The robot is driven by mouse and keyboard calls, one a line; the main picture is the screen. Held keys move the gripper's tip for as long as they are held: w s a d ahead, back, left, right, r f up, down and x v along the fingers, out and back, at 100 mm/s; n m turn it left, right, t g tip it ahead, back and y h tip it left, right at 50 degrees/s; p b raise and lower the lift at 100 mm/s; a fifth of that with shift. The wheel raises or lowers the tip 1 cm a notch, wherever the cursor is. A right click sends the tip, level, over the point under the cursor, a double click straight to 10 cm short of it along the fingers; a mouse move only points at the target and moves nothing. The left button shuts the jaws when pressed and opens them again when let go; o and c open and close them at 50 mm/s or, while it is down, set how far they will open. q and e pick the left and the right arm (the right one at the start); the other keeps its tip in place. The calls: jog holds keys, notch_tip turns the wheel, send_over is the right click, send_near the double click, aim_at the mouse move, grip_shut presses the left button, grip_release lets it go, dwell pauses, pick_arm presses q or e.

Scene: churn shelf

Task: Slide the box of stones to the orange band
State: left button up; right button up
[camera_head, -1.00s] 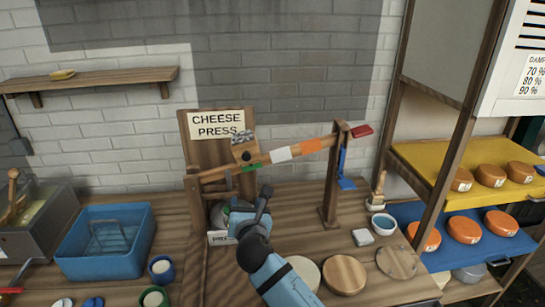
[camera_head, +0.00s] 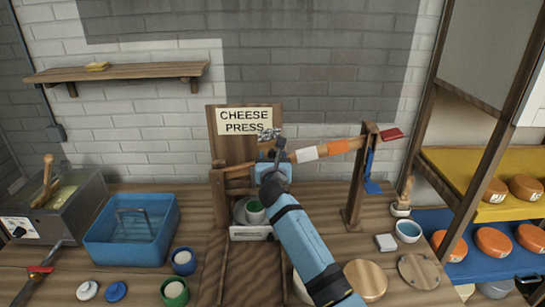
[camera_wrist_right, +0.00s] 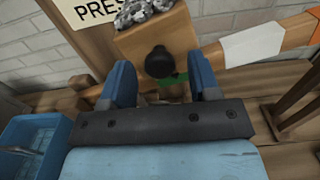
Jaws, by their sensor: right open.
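The wooden box of stones (camera_wrist_right: 185,38) sits on the press lever, with grey stones on top and a black knob (camera_wrist_right: 159,62) on its front. In the head view the stones (camera_head: 268,133) show above my right gripper (camera_head: 273,157), which hides most of the box. In the right wrist view my right gripper (camera_wrist_right: 163,78) is open, its blue fingers on either side of and just below the knob. Contact cannot be told. The orange band (camera_head: 339,146) is on the lever to the right, beyond a white band (camera_head: 307,153). My left gripper is not in view.
The lever's right end passes a wooden post (camera_head: 358,185) with a blue part and red tip. A blue basin (camera_head: 110,255) is at left; round boards (camera_head: 366,280) and a small bowl (camera_head: 408,230) are at right.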

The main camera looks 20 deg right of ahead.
jog(key=shift+w+d, duration=0.1)
jog(key=shift+w, duration=0.35)
jog(key=shift+c, duration=0.2)
grip_shut()
jog(key=shift+d, duration=0.15)
